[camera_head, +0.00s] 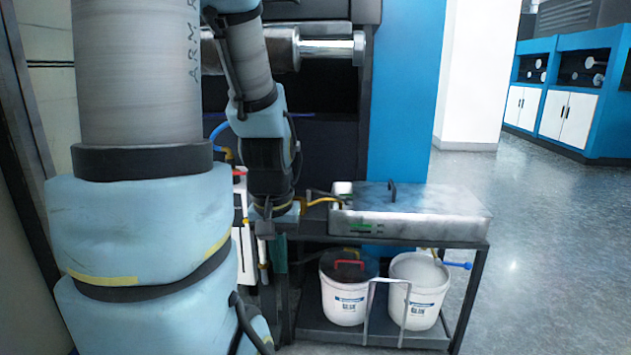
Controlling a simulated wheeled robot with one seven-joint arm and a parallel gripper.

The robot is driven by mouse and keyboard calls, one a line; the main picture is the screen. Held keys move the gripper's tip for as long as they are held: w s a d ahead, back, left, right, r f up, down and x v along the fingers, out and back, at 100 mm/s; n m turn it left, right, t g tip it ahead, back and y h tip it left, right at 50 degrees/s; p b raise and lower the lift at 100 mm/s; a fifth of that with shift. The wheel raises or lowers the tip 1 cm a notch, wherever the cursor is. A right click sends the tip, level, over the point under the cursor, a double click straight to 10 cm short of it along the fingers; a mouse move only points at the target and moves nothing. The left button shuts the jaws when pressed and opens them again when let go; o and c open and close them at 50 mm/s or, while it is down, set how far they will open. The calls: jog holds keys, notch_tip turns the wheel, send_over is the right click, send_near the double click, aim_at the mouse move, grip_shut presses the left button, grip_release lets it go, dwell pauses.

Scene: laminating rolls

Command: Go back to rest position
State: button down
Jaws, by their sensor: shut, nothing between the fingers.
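My arm fills the left of the head view and bends down toward a dark two-level cart. My gripper (264,262) is at its lower end, pointing down beside the cart's left end. It is small and partly dark here, and its fingers look shut with nothing seen between them. Its fingertips are hard to make out against the things behind.
A metal box (425,212) with a dark handle lies on the cart (400,240). Two white buckets (343,300) (418,300) stand on its lower shelf. Behind is a blue-sided machine (402,100) with a metal roll (325,47). Blue cabinets (575,95) stand far right; the floor between is clear.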

notch_tip(320, 180, up, 34)
jog(key=p, duration=3.2)
